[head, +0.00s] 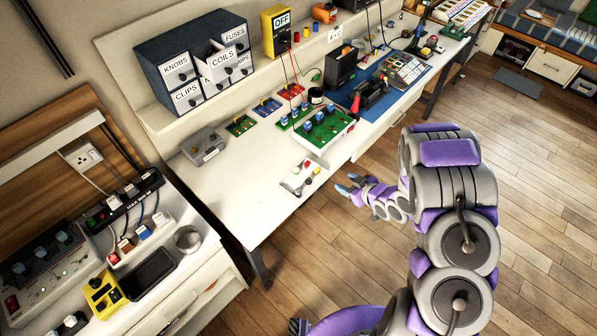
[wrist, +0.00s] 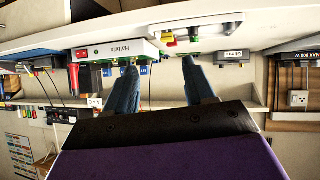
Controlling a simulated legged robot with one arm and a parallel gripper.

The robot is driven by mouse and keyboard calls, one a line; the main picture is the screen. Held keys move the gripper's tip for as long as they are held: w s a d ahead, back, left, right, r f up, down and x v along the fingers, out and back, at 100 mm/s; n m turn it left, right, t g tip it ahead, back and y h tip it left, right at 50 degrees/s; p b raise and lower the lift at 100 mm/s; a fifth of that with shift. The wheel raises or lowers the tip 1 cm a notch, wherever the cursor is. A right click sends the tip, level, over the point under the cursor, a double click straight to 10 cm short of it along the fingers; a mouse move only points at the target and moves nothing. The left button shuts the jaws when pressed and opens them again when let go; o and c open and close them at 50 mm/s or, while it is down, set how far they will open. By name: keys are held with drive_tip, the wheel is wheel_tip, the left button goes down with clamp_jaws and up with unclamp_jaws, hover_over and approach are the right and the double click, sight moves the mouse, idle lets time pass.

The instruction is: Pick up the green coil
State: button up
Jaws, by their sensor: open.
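I cannot make out a green coil for certain in either view. A drawer labelled COILS (head: 223,58) in the dark cabinet (head: 153,62) on the bench's raised shelf stands pulled out; its inside is hidden. My gripper (head: 345,186) is at the front edge of the white bench (head: 222,192), well in front of the cabinet and right of it. In the wrist view, which looks upside down, my gripper (wrist: 162,86) is open, with its two blue fingers apart and nothing between them.
A white box with a green board (head: 327,131) and a small white panel with coloured knobs (head: 299,177) lie near my gripper. A grey box (head: 204,147) stands below the cabinet. A yellow meter (head: 277,32) stands right of it. Bare wooden floor (head: 520,150) lies right of the bench.

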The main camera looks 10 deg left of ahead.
drive_tip(key=s+a+f+y, duration=0.1)
drive_tip(key=s+a+y, duration=0.1)
drive_tip(key=a, duration=0.4)
drive_tip(key=b, duration=0.2)
approach(297, 171)
drive_tip(key=shift+y, duration=0.3)
drive_tip(key=x, duration=0.2)
drive_tip(key=f+x, duration=0.1)
drive_tip(key=x, duration=0.1)
drive_tip(key=shift+a, duration=0.1)
drive_tip(key=shift+w+a+f, duration=0.2)
drive_tip(key=shift+w, duration=0.2)
drive_tip(key=x, duration=0.3)
drive_tip(key=shift+w+b, duration=0.25)
drive_tip(key=shift+b, duration=0.05)
drive_tip(key=shift+w+a, duration=0.1)
drive_tip(key=shift+a, duration=0.35)
drive_tip(key=shift+d, duration=0.2)
drive_tip(key=c, duration=0.6)
drive_tip(key=shift+a, duration=0.1)
clamp_jaws()
